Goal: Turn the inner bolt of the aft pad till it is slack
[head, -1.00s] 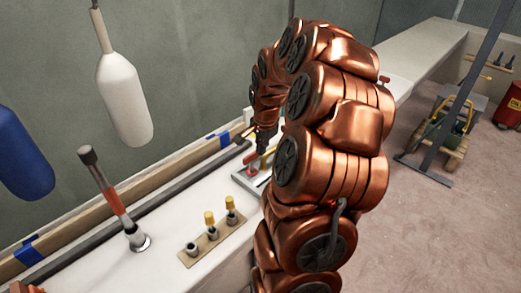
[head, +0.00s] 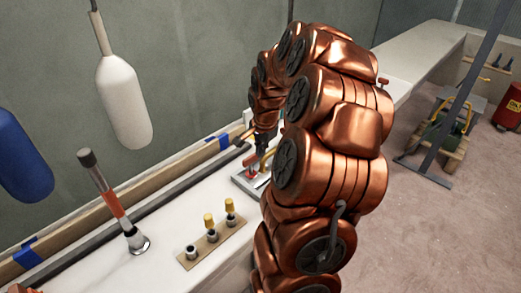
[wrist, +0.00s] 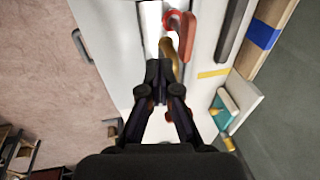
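My gripper (head: 265,140) points down over a grey plate (head: 243,181) on the white bench, in the head view. A red part (head: 252,170) and a yellow bar-like part (head: 270,155) show close to it. In the wrist view the dark fingers of my gripper (wrist: 164,72) converge, with their tips close together. A brass-yellow part (wrist: 170,48) lies just beyond the tips, and a red hook-shaped part (wrist: 184,28) is above it. I cannot tell whether the fingers touch or hold the yellow part. No bolt can be clearly made out; the fingers and my arm hide much of the plate.
A tan strip (head: 197,258) with yellow-topped fittings lies left on the bench. An orange-and-dark rod (head: 109,198) stands tilted behind it. White (head: 124,100) and blue (head: 22,160) fenders hang at left. Open floor (head: 440,240) lies right.

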